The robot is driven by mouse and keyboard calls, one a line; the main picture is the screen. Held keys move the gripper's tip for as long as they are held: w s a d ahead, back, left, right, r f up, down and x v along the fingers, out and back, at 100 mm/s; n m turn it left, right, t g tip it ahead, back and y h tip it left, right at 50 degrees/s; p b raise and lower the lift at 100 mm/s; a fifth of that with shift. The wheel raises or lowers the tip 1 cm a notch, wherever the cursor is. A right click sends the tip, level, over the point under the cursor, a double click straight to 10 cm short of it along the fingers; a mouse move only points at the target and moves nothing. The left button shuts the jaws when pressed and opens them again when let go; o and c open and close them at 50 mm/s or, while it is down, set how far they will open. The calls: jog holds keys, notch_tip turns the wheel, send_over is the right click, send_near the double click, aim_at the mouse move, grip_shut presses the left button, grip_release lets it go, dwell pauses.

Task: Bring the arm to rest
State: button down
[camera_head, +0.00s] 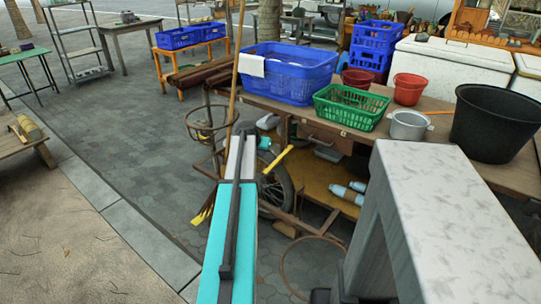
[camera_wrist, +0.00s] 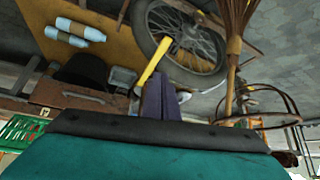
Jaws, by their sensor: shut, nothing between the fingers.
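My gripper (camera_head: 241,143) is at the far end of my teal arm, which reaches forward from the bottom of the head view. Its fingers are shut and empty, held out over the paved ground left of the wooden workbench (camera_head: 345,134). In the wrist view, the gripper (camera_wrist: 163,92) shows as dark purple-grey fingers beyond a black bar and a teal body. A yellow bar (camera_head: 278,160) shows just right of the gripper, near a spoked wheel (camera_head: 276,192). The yellow bar also shows in the wrist view (camera_wrist: 153,68); I cannot tell whether it touches the fingers.
A blue crate (camera_head: 290,85), a green basket (camera_head: 350,108), a red bucket (camera_head: 408,88) and a black tub (camera_head: 495,125) stand on the bench. A broom (camera_wrist: 232,50) stands close to the gripper. A pale stone-like block (camera_head: 450,210) is right. Open paving lies left.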

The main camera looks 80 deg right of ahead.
jog(key=shift+w+a+r, duration=0.1)
jog(key=shift+a+r, duration=0.2)
jog(key=shift+r, duration=0.1)
dwell(0.3)
